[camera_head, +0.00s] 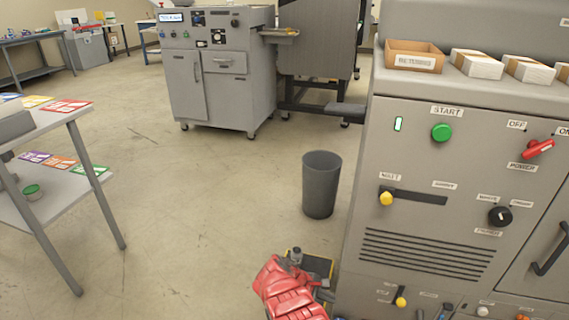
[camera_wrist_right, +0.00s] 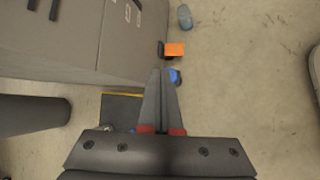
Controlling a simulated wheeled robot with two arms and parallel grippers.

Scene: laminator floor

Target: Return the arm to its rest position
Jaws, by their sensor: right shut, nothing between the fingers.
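My right gripper (camera_wrist_right: 161,72) points down over the floor in the wrist view. Its two dark fingers lie together with nothing between them. It touches nothing that I can see. In the head view my red right arm comes in at the bottom middle, low and close to the laminator (camera_head: 420,225). The fingers are not clear there. My left gripper does not show in either view.
A dark bin (camera_head: 321,185) stands left of the laminator. A dark mat with a yellow edge (camera_wrist_right: 121,108) lies by the gripper. An orange block (camera_wrist_right: 174,49) shows beyond the fingertips. A grey table (camera_head: 60,125) is at left; open floor lies between.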

